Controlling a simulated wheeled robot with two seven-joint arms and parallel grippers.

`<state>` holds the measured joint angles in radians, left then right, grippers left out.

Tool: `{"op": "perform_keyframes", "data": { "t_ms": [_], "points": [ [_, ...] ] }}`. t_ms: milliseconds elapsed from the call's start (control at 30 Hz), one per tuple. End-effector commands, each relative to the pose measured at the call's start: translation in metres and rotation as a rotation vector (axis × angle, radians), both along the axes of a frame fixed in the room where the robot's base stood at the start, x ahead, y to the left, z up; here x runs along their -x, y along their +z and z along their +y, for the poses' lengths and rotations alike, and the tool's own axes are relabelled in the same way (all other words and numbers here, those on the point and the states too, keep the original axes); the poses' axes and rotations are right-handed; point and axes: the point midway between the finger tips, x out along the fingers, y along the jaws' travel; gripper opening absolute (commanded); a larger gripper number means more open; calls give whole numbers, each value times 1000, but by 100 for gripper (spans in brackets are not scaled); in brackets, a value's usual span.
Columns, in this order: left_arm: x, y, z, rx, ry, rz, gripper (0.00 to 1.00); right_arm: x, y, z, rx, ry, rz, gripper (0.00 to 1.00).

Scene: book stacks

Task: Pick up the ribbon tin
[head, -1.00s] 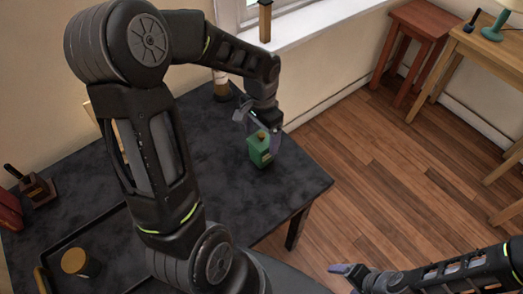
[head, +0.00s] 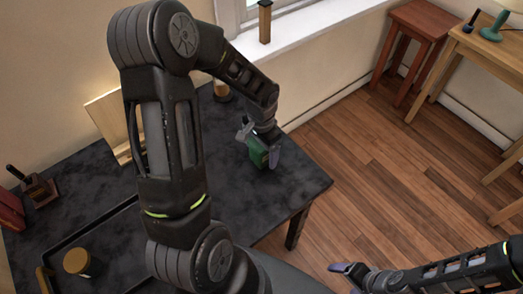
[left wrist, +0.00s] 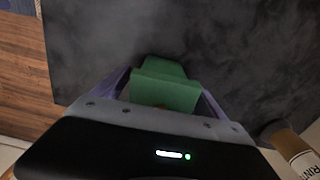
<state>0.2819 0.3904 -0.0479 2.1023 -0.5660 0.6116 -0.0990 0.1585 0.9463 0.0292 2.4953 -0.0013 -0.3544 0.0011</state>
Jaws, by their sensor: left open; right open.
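The green ribbon tin (head: 257,156) is a small green box on the dark table (head: 285,190), near its right edge. My left gripper (head: 260,146) is over it with the fingers on either side, hiding much of it. In the left wrist view the tin (left wrist: 165,85) lies between the two open fingers (left wrist: 162,95). I cannot tell whether they touch it. My right gripper (head: 350,269) is open and empty over the floor at the lower right.
A black tray (head: 98,222) with a gold-lidded round container (head: 77,261) is at the table's left front. A wooden board (head: 108,118) and a brown bottle (head: 222,92) stand at the back. A stamp-like object (head: 36,187) stands far left. The table's right front is clear.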

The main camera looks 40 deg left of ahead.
Motion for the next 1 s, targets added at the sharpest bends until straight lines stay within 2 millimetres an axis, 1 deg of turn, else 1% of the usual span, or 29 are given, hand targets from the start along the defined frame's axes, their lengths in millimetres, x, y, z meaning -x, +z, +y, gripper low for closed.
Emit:
{"op": "perform_keyframes", "data": {
  "t_ms": [533,567,1000],
  "points": [
    [0,0,0,0,0,-1,83,0,0,0,0,0,0,80],
    [0,0,0,0,0,-1,81,0,0,0,0,0,0,80],
    [0,0,0,0,0,-1,45,0,0,0,0,0,0,80]
  ]
}}
